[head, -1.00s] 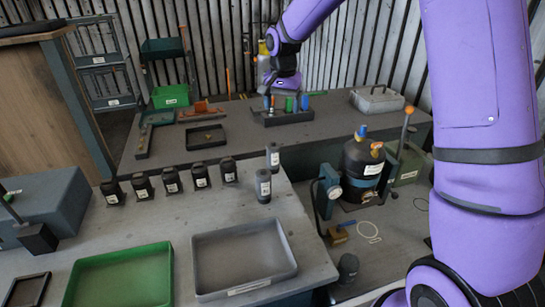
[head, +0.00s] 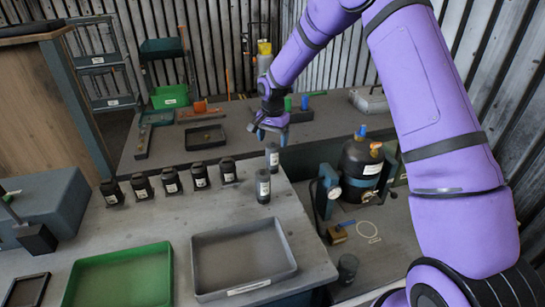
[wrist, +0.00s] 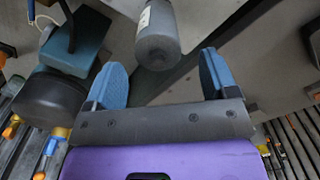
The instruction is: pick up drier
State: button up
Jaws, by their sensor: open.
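Two grey upright cylinders with white labels stand at the right end of the near bench; they look like driers. The farther cylinder (head: 272,157) is at the bench's back right corner, and the nearer cylinder (head: 263,187) is just in front of it. My gripper (head: 270,136) is open and empty, its blue fingers just above and behind the farther cylinder. In the wrist view a labelled grey cylinder (wrist: 157,40) lies beyond the gap between the open fingers (wrist: 160,85), touching neither. Which of the two it is, I cannot tell.
Several black labelled blocks (head: 171,180) stand in a row left of the cylinders. A grey tray (head: 245,290) and a green tray (head: 165,275) lie in front. A black tank (head: 360,165) with a gauge stands right of the bench. A dark cylinder (head: 347,268) stands lower right.

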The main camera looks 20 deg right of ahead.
aim_at(272, 145)
jog(key=f, duration=0.5)
jog(key=shift+s+a, duration=0.15)
jog(key=shift+s, duration=0.1)
jog(key=c, duration=1.2)
